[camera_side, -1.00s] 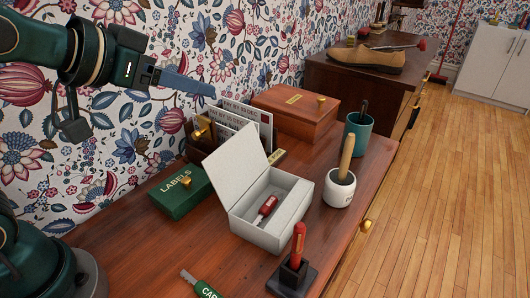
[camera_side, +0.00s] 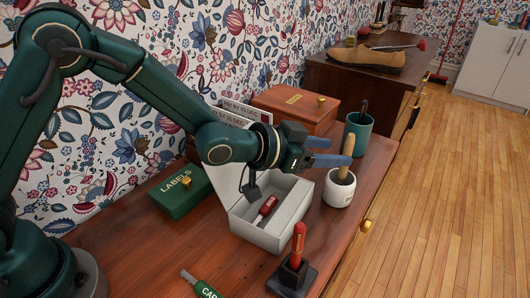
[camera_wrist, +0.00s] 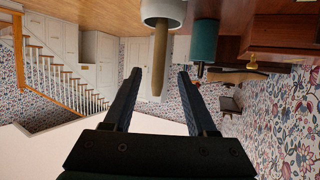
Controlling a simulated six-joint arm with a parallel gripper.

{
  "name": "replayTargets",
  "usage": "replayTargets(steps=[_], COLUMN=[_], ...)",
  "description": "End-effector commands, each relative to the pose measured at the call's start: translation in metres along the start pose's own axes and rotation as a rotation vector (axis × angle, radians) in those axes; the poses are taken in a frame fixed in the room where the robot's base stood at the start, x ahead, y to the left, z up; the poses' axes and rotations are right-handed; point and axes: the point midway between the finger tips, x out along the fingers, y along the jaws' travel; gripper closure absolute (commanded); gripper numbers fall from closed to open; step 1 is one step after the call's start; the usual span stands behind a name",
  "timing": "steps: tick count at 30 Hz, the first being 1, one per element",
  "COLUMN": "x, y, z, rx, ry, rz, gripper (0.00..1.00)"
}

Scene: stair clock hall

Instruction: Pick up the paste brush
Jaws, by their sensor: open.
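The paste brush (camera_side: 343,174) stands in a white paste pot (camera_side: 338,193) near the right edge of the desk. Its wooden handle points up with a slight tilt, and its lower end is hidden in the pot. My gripper (camera_side: 338,151) is open and empty, with its blue fingers level with the upper handle. In the wrist view, which is upside down, the handle (camera_wrist: 159,58) lines up with the gap between my fingers (camera_wrist: 158,75). I cannot tell whether the fingers reach around it.
A teal cup (camera_side: 357,133) stands just behind the pot. An open grey box (camera_side: 285,228) holding a red-handled tool (camera_side: 267,206) lies below my wrist. A red-handled tool (camera_side: 298,240) stands in a dark holder in front. A wooden box (camera_side: 290,104) and green labels box (camera_side: 180,193) sit behind.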

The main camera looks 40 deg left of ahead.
Motion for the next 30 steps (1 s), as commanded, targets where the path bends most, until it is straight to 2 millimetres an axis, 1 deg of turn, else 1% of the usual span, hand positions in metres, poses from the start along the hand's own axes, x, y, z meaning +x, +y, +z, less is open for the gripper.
replayTargets(steps=[1, 5, 12, 18, 29, 30], x=[0.002, 0.011, 0.035, 0.047, 0.051, 0.051], y=[0.002, 0.003, 0.002, 0.002, 0.002, 0.002], z=[0.003, 0.002, 0.002, 0.002, 0.002, 0.002], rx=[0.001, 0.002, 0.002, 0.001, 0.001, 0.001], ry=[-0.006, -0.004, -0.004, -0.005, -0.005, -0.005], rz=[0.004, 0.005, 0.004, 0.003, 0.003, 0.003], gripper=[0.43, 0.43, 0.43, 0.43, 0.43, 0.47])
